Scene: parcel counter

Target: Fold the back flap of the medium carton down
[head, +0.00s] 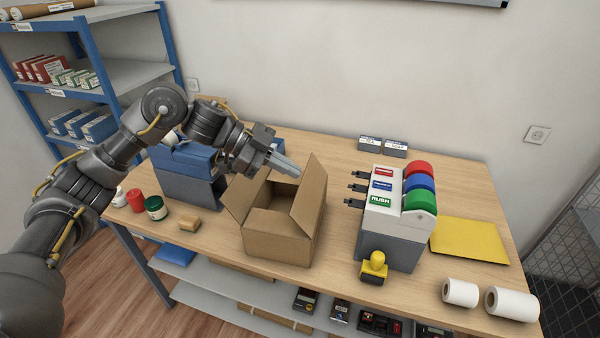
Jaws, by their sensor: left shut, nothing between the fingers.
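The medium carton (277,248) stands open on the wooden table, in the middle of the head view. Its left flap (240,199) leans outward and its right flap (309,192) stands up. My left gripper (290,169) is over the carton's back edge, its fingers shut and empty, pointing right. The arm and fingers cover much of the back edge, so I cannot tell how the back flap lies or whether the fingers touch it. My right gripper is out of view.
A tape dispenser (390,240) with red, blue and green rolls stands right of the carton, a yellow-handled stamp (374,267) before it. A blue and grey box (188,190), jars (155,208) and a small tan block (189,224) are to the left. A yellow envelope (468,241) lies right.

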